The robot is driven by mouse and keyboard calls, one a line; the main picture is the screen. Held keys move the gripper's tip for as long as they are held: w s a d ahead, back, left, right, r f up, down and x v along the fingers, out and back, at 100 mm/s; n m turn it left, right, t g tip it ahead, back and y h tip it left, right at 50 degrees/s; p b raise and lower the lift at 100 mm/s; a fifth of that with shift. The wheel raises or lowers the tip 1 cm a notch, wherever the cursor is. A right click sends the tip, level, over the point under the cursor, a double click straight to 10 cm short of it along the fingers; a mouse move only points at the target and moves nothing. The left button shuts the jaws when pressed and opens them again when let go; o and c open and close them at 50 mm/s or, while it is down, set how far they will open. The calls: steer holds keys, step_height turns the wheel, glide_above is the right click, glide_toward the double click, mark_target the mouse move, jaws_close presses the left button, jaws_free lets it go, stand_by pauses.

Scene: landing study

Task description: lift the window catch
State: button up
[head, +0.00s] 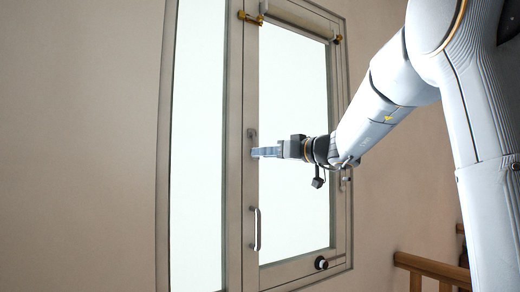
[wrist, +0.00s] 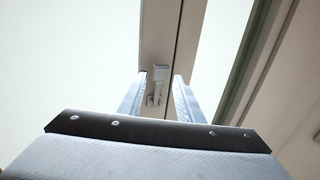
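The window catch (head: 252,133) is a small grey fitting on the upright frame between the two panes. In the wrist view the catch (wrist: 161,73) shows as a pale block with a thinner part hanging below it, on the frame post. My gripper (head: 256,152) points left at the post, just below the top of the catch. In the wrist view my gripper (wrist: 158,93) is open, with one finger on each side of the catch's lower part. I see gaps there, but cannot tell how deep the fingers reach.
A pale upright pull handle (head: 257,229) is lower on the same post. A dark round knob (head: 321,263) sits on the bottom rail. A rolled blind (head: 300,17) crosses the top. A wooden railing (head: 432,267) stands at lower right. Bare wall (head: 75,145) fills the left.

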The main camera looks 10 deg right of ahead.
steer(key=shift+p+x, duration=0.35)
steer(key=shift+x, duration=0.8)
jaws_close()
